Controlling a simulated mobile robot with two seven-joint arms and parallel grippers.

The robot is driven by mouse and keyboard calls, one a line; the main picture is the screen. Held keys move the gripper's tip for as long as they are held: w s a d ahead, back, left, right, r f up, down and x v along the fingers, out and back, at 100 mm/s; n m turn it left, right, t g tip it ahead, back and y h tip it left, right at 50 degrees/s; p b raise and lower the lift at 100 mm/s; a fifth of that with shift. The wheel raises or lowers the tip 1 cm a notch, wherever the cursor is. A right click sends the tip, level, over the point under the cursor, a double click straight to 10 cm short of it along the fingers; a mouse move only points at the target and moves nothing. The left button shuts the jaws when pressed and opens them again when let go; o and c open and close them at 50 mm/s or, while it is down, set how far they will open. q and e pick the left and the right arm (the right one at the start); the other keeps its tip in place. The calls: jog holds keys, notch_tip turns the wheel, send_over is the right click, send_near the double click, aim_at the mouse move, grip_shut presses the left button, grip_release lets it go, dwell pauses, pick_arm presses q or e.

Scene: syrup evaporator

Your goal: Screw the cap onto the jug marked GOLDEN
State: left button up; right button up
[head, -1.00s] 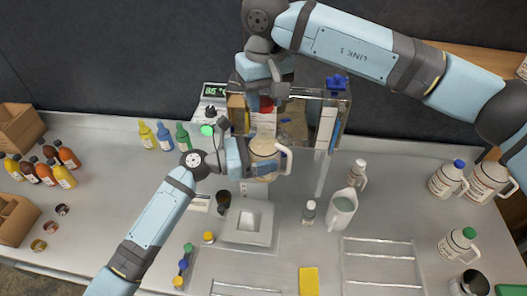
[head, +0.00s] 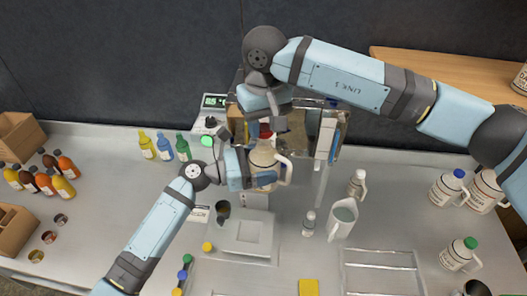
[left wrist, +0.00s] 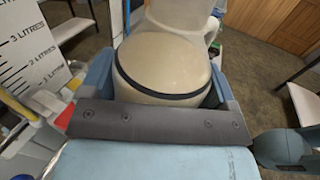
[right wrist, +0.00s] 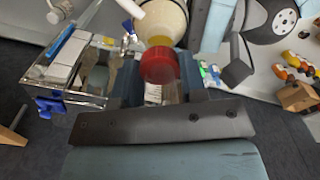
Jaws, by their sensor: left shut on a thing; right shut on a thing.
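A cream jug (head: 262,158) with a handle stands upright in the middle of the head view. My left gripper (head: 250,178) is shut on its body. In the left wrist view the jug (left wrist: 165,68) with its dark band fills the space between the fingers. My right gripper (head: 264,122) is above the jug, shut on a red cap (right wrist: 158,66). The right wrist view shows the cap right at the jug's yellowish mouth (right wrist: 159,40). I cannot tell whether the cap touches the neck. The GOLDEN marking is not readable.
A glass-sided evaporator (head: 326,145) stands just behind the jug. A scale (head: 243,237) is in front of it. A pitcher (head: 342,220) and small bottles (head: 309,223) stand to the right. Capped jugs (head: 449,188) are at far right. Coloured bottles (head: 147,147) stand at left.

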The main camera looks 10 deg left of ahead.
pick_arm(q)
jog(key=shift+r, duration=0.1)
dwell(0.3)
pick_arm(e)
jog(key=shift+f, duration=0.95)
jog(key=shift+f, duration=0.5)
